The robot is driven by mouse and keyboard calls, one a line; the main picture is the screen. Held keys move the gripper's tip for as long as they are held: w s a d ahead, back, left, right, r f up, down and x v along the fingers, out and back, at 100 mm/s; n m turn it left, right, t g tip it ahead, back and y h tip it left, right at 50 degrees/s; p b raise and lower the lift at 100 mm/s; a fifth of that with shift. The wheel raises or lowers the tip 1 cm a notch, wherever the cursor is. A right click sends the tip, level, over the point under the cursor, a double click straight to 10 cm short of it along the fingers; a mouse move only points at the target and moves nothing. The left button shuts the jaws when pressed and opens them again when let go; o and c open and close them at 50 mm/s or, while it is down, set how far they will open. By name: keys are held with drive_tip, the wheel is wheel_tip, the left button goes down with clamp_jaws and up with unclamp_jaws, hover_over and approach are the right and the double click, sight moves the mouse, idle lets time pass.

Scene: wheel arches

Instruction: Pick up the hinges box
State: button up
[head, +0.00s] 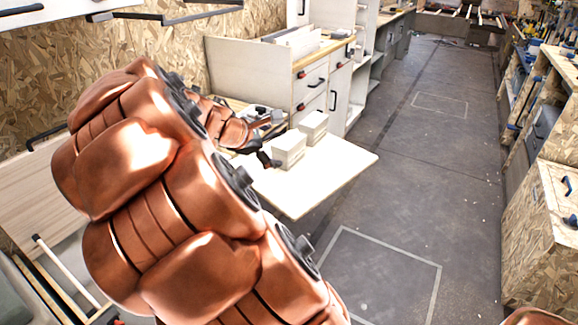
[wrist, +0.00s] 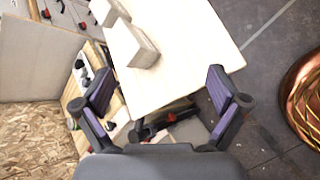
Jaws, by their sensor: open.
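Two plain pale boxes stand on a light board: a nearer box (head: 289,149) and a farther box (head: 313,126). I see no readable label, so I cannot tell which is the hinges box. In the wrist view the nearer box (wrist: 136,46) is ahead of my gripper, left of centre, and the farther box (wrist: 108,11) is cut by the top edge. My gripper (wrist: 160,76) is open with nothing between its fingers. In the head view my gripper (head: 270,140) is at the left side of the nearer box, partly hidden by my copper arm.
The light board (head: 340,165) juts out over the grey floor (head: 400,205), with bare room on its right. A white drawer cabinet (head: 310,85) stands behind the boxes. A chipboard wall (head: 245,45) rises at the left, and wooden workbenches (head: 555,175) line the right.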

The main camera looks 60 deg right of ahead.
drive_tip(key=w+d+f+n+h+b, duration=0.25)
drive_tip(key=d+f+n, duration=0.2)
drive_tip(key=d, duration=0.25)
drive_tip(key=n+t+b, duration=0.1)
drive_tip(key=n+b, duration=0.4)
drive_tip(key=n, duration=0.1)
approach(289, 140)
drive_tip(key=shift+s+d+f+m+h, duration=0.2)
drive_tip(key=shift+d+f+m+h, duration=0.05)
drive_tip(key=shift+d+f, duration=0.7)
drive_tip(key=shift+b+x, duration=0.6)
drive_tip(key=shift+x, duration=3.15)
drive_tip(key=shift+w+r, duration=0.1)
drive_tip(key=shift+w, duration=0.05)
drive_tip(key=c, duration=1.5)
drive_tip(key=shift+r, duration=0.15)
